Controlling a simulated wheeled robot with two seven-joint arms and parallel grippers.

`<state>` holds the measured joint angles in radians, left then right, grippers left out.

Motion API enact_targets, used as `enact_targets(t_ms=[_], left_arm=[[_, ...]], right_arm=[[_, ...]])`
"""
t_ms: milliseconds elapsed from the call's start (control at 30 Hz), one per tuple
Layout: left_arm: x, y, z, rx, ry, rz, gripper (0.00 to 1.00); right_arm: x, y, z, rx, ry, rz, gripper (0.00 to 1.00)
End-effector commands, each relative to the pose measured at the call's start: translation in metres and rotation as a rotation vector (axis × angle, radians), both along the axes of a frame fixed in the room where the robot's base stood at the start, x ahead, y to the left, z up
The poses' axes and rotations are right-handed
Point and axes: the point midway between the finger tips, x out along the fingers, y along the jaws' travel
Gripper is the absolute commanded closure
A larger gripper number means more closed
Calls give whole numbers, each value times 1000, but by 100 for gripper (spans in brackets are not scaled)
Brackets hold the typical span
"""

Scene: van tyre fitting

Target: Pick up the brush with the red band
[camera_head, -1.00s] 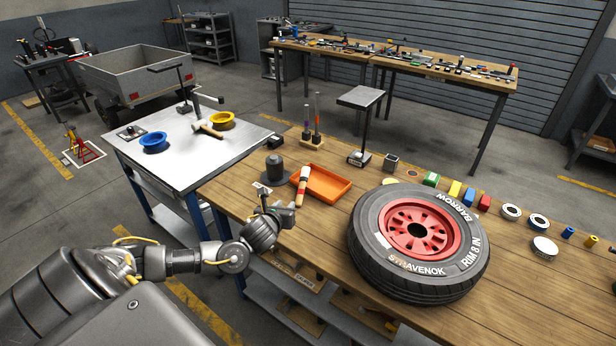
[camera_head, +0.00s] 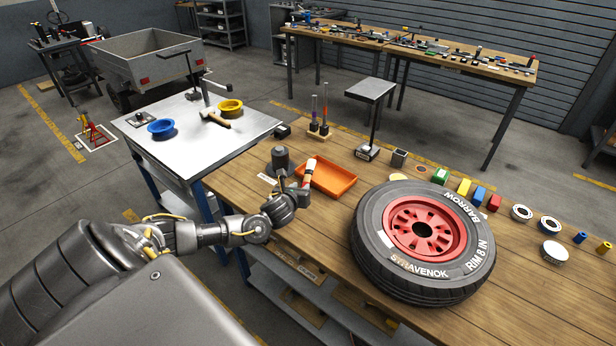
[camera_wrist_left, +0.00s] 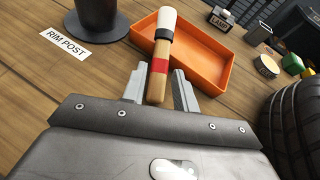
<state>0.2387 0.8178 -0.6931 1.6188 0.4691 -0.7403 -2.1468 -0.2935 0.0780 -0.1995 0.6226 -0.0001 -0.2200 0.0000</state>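The brush with the red band (camera_head: 310,168) has a white tip, a black ring, a red band and a wooden handle. It lies over the near left rim of an orange tray (camera_head: 336,180), and it shows in the left wrist view (camera_wrist_left: 160,58) with its handle end towards me. My left gripper (camera_head: 295,186) is at the handle end. In the left wrist view its fingers (camera_wrist_left: 158,88) are open, one on each side of the handle, with gaps visible. The gripper partly hides the handle in the head view. My right gripper is not in view.
A dark rim post (camera_head: 280,160) stands just left of the brush. A wheel with a red rim (camera_head: 424,230) lies to the right on the wooden bench. A holder with upright brushes (camera_head: 319,125) stands behind the tray.

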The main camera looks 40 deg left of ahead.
Motion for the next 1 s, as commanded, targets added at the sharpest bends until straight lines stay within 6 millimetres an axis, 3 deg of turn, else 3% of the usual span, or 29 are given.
enact_targets(t_ms=[400, 733, 933, 1000], left_arm=[[41, 13, -16, -1, 0, 1, 71], [45, 15, -19, 0, 0, -1, 71], [45, 15, -19, 0, 0, -1, 97], [45, 15, -19, 0, 0, -1, 100]], right_arm=[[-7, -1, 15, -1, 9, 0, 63], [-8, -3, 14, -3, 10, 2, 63], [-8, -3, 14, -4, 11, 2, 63], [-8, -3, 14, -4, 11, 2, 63]])
